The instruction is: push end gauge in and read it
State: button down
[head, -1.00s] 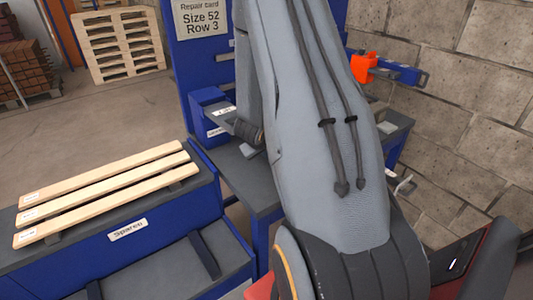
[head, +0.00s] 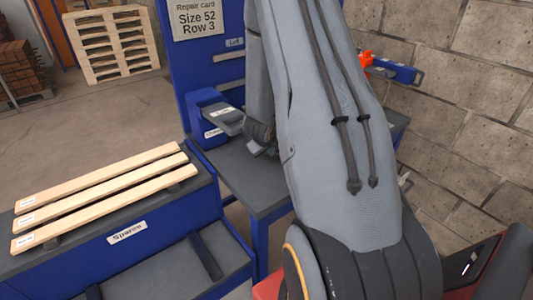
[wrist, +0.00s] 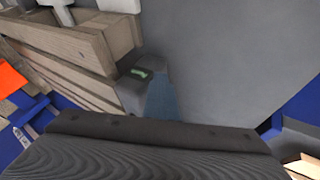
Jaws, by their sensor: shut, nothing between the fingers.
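A blue housing with a grey labelled slide (head: 227,118) stands against the blue panel in the head view, left of my arm; it looks like the end gauge, but its label is too small to read. The slide sticks out toward my arm. In the wrist view a small grey block with a green display (wrist: 139,73) sits beside wooden boards (wrist: 75,55); I cannot tell if it belongs to the same gauge.
A repair card (head: 199,16) reads "Size 52, Row 3". Three planks lie on the spares bench (head: 128,233) at left. An orange clamp-like part (head: 366,60) sits on a blue bar behind my arm. A block wall (head: 470,90) closes the right side.

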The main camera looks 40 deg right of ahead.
jog(key=a, duration=0.1)
jog(key=a+p, duration=0.2)
jog(key=a, duration=0.1)
jog(key=shift+s+a+r, duration=0.1)
jog(key=shift+r, duration=0.2)
jog(key=b+v, duration=0.1)
jog(key=v, duration=0.8)
jog(key=s+a+r+n+y+b, duration=0.1)
jog(key=a+y, duration=0.1)
jog(key=a, duration=0.6)
jog(key=s+a+r+y+b, duration=0.1)
jog(key=a+r+y+b, duration=0.15)
jog(key=a, duration=0.55)
jog(key=s+a+g, duration=0.1)
jog(key=s+a, duration=0.1)
jog(key=s, duration=0.4)
jog(key=s+a+g+y+b, duration=0.1)
jog(key=s+a+g, duration=0.1)
jog(key=s, duration=0.5)
jog(key=shift+a, duration=0.85)
